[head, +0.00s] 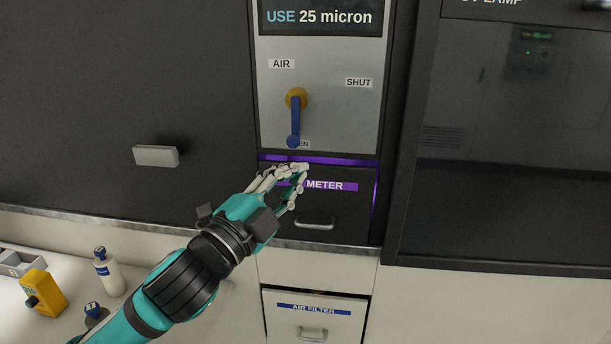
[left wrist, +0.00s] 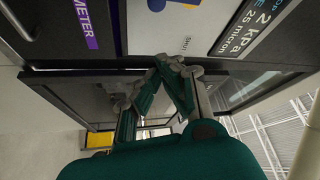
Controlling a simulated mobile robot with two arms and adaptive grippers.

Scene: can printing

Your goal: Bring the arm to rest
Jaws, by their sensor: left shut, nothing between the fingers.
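My left gripper (head: 301,174) is teal with pale finger pads. In the head view it is in front of the dark METER drawer (head: 345,205) and covers the left part of its label. In the left wrist view the fingertips (left wrist: 172,64) meet, with nothing between them. I cannot tell whether the fingers touch the drawer front. My left arm comes in from the lower left. My right gripper is not in view.
Above the drawer, a panel has a valve with a blue lever (head: 295,122) pointing down. Below is the AIR FILTER drawer (head: 314,322). A grey handle (head: 156,156) sticks out at left. A white bottle (head: 108,272) and yellow device (head: 44,293) stand lower left.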

